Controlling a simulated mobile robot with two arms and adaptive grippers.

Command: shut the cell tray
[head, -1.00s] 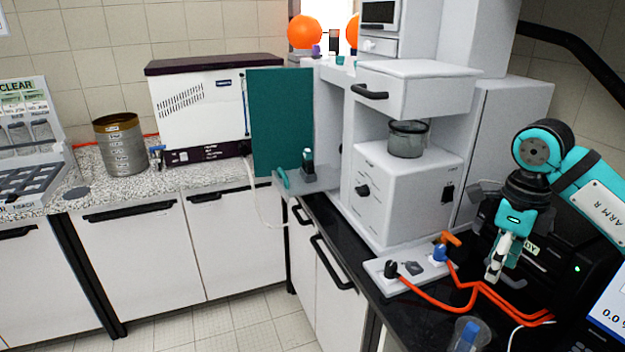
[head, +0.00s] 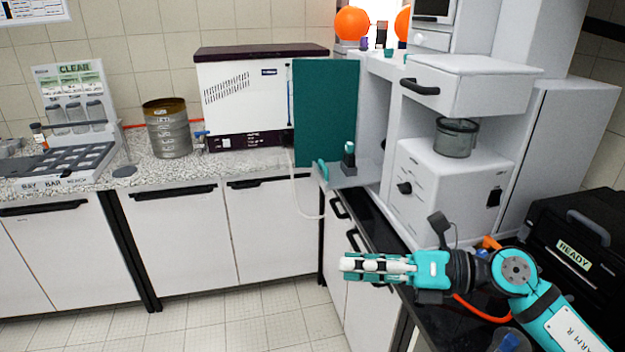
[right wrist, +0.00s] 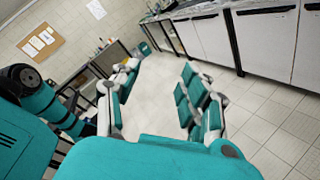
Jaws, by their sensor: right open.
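A grey tray (head: 357,178), which looks like the cell tray, sticks out of the white instrument beside a tall teal panel (head: 326,112). It has a teal handle (head: 322,170) at its left end. A small dark holder with a teal top (head: 348,157) stands upright on it. My right gripper (head: 346,267) is lower and nearer, pointing left, and touches nothing visible. In the right wrist view its fingers (right wrist: 160,112) are apart with only floor between them. My left gripper is not in view.
The white cabinet (head: 450,190) with a glass vessel (head: 456,138) stands right of the tray. A black READY case (head: 575,245) and orange cable lie near my right arm. A sieve stack (head: 167,128) stands on the left counter. The floor (head: 240,320) is clear.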

